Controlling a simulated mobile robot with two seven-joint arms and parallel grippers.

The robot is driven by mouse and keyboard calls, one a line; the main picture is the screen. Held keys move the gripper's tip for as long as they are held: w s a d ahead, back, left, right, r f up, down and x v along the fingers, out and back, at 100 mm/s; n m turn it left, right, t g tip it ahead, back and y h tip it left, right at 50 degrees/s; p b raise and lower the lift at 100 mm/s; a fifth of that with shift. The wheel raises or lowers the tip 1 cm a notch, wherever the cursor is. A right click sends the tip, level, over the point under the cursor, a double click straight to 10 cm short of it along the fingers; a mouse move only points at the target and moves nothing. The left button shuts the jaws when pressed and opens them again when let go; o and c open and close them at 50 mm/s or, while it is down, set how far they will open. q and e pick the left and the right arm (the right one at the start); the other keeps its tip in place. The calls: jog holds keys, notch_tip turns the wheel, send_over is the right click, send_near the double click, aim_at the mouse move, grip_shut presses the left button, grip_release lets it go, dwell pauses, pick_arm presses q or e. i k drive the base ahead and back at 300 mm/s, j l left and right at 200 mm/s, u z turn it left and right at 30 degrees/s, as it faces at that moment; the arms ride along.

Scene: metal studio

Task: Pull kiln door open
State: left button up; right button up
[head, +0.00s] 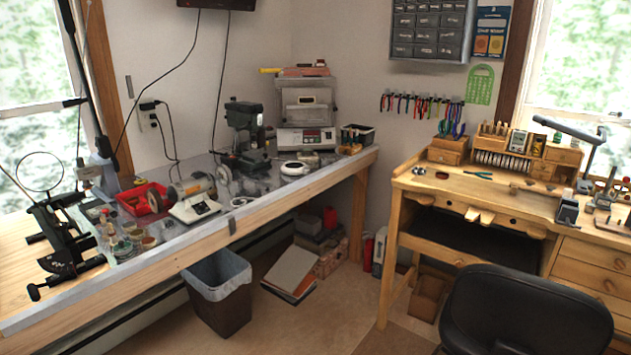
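The kiln (304,140) is a small pale grey box with a digital control panel low on its front. It stands in the far corner at the back end of the long workbench. Its door (290,115) is on the front above the panel and looks closed, though it is too small to be sure. Reddish-brown items and a yellow-handled tool lie on its top. Neither of my grippers shows in the head view.
The long workbench (190,240) is crowded with a grey machine (243,115), a grinder and a red bin (140,198). A waste bin (219,290) and boxes stand below. A wooden jeweller's bench (500,190) and black chair (525,305) are right. Some floor between is clear.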

aim_at(291, 97)
jog(key=i+z, duration=0.25)
jog(key=i, duration=1.1)
jog(key=i+l+u, duration=0.15)
jog(key=i+u, duration=0.2)
jog(key=i, duration=0.15)
jog(key=i+l+u, duration=0.4)
jog(key=i+j, duration=0.05)
jog(key=i, duration=0.05)
